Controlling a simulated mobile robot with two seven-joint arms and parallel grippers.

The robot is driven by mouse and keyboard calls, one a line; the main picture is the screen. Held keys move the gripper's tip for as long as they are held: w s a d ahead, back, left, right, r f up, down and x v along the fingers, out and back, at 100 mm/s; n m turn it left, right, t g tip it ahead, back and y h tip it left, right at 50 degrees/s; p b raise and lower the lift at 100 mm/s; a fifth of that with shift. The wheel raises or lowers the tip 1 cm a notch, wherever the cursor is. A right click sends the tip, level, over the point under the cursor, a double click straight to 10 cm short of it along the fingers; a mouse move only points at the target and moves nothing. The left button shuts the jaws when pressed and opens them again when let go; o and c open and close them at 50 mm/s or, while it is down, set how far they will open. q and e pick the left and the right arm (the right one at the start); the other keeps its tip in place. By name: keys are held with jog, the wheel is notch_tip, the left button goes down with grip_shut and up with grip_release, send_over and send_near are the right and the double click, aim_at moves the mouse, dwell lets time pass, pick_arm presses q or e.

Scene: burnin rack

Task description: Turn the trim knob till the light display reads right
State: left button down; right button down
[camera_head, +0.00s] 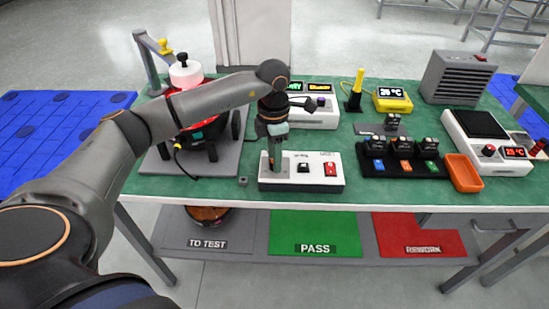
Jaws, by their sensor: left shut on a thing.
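A white control box (319,184) stands at the front middle of the green bench, with a black rocker switch (303,168) and a red switch (330,169) on top. My left gripper (273,160) points straight down over the left end of this box. Its fingers are shut on a small part there, seemingly the trim knob, which they mostly hide. Behind the box, a white instrument (312,119) carries a green-lit display and a yellow-lit display (320,87); the readings are too small to tell. My arm partly covers that instrument. My right gripper is not in view.
A red and white round device (186,74) on a grey base stands to the left. A black rack (400,168) of small modules, an orange tray (463,172) and a white temperature unit (480,125) stand to the right. TO TEST, PASS and REWORK areas lie below.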

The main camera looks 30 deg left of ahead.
pick_arm(q)
jog(key=m, duration=0.3)
jog(key=shift+b, duration=0.3)
jog(key=shift+w+m, duration=0.1)
jog(key=shift+m, duration=0.9)
jog(key=c, duration=0.5)
grip_release()
notch_tip(320, 180, up, 13)
jog(key=shift+w+f, duration=0.2)
jog(key=shift+a, duration=0.1)
